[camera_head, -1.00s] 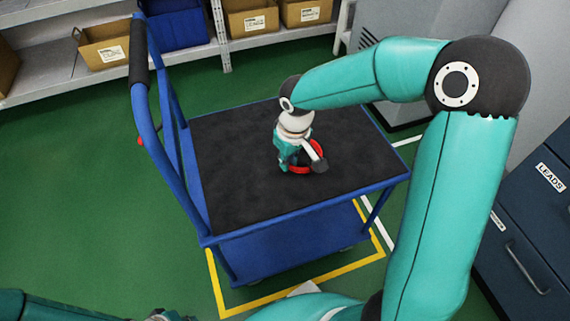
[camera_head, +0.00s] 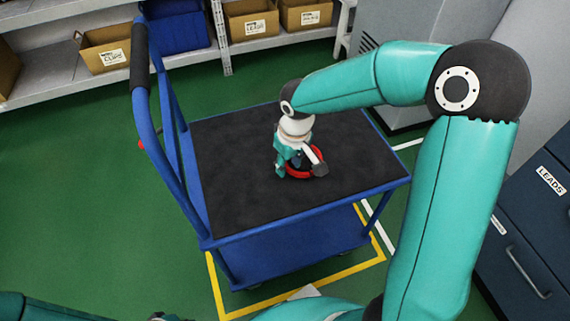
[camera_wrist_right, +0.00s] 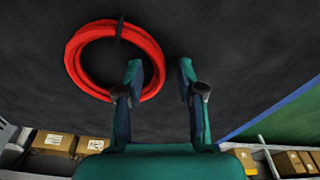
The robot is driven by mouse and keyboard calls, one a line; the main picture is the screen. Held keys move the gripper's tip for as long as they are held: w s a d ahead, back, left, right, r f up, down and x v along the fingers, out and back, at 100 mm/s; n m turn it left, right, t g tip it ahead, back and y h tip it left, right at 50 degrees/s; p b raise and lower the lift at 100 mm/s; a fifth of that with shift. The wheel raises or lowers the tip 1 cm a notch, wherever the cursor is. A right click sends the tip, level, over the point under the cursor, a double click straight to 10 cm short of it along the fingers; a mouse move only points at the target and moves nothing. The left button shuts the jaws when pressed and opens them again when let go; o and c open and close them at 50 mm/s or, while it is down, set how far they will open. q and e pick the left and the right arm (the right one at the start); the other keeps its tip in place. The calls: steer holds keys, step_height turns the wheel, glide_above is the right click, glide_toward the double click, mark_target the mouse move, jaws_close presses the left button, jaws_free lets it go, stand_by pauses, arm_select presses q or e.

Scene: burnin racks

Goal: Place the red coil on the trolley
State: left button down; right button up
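The red coil (camera_wrist_right: 77,66) is a ring of red cable with a dark tie, at the left of the right wrist view. It lies on the black top of the blue trolley (camera_head: 235,150). In the head view the coil (camera_head: 292,174) is partly hidden by my right gripper (camera_head: 300,170). In the right wrist view my right gripper (camera_wrist_right: 161,75) has its two fingers apart, with a gap between them. Its left finger overlaps the coil's right side, and the coil is not clamped. My left gripper is barely visible at the bottom edge (camera_head: 168,316) of the head view.
The trolley's handle (camera_head: 139,55) rises at its left. A shelf (camera_head: 75,72) with cardboard boxes stands at the back. Dark drawers (camera_head: 520,235) labelled LEADS are at the right. Yellow tape (camera_head: 300,297) marks the green floor around the trolley. The rest of the trolley top is bare.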

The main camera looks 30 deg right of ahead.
step_height(320, 180, up, 12)
steer(key=s+p, duration=0.1)
steer(key=p, duration=0.2)
steer(key=shift+s+f, duration=0.2)
steer(key=shift+f, duration=0.05)
steer(key=shift+s, duration=0.1)
